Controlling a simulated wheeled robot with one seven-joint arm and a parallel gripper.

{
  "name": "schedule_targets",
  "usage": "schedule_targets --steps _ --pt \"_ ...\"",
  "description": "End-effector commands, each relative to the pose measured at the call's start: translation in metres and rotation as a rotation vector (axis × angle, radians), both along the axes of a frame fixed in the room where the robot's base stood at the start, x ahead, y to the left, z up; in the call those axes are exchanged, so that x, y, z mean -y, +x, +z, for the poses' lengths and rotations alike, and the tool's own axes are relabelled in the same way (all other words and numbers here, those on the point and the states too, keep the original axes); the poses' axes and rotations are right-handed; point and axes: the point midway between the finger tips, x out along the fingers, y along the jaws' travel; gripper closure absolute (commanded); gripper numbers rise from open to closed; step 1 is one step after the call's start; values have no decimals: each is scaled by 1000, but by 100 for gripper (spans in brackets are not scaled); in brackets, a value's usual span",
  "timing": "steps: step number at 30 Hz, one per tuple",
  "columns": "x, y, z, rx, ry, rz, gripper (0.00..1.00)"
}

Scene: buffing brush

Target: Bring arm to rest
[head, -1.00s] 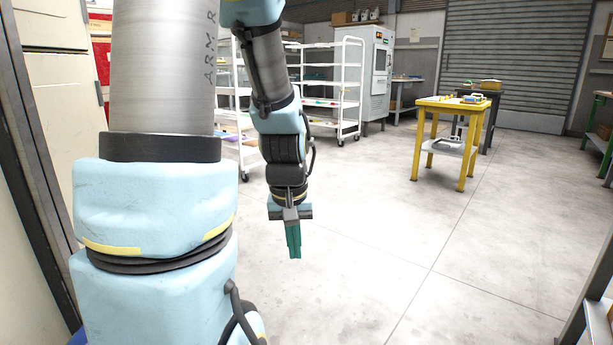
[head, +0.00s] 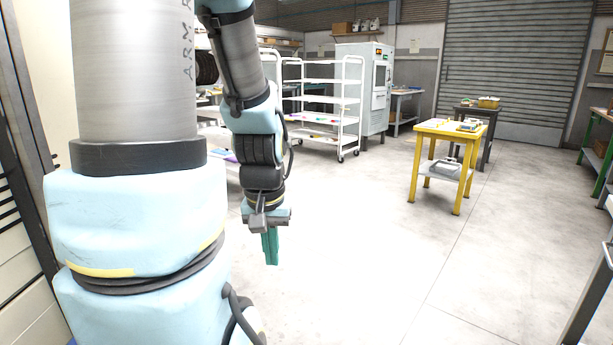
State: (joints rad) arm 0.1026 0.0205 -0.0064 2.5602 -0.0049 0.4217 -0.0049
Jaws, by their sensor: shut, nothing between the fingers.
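My arm (head: 245,70) hangs in front of the head camera at the left of the view, bent so that its forearm points down. My gripper (head: 271,260) is at its lower end, with green fingers pointing down over open floor. The fingers are together and nothing shows between them. The gripper touches nothing that I can see. No buffing brush can be made out in this view.
A yellow table (head: 452,130) with small items stands to the right, a dark table (head: 487,108) behind it. White shelf racks (head: 323,100) and a grey cabinet (head: 375,88) stand at the back. The floor (head: 370,240) ahead is clear. A bench edge (head: 590,300) is at lower right.

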Motion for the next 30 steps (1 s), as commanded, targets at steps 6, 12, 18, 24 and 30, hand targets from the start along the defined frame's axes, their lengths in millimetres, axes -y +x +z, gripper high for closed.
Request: schedule_targets --steps 6,12,18,24,30 --pt "0 0 85 0 0 0 100" --pt "0 0 127 0 0 0 100" --pt "0 0 138 0 0 0 100" --pt "0 0 138 0 0 0 100" --pt "0 0 138 0 0 0 100"
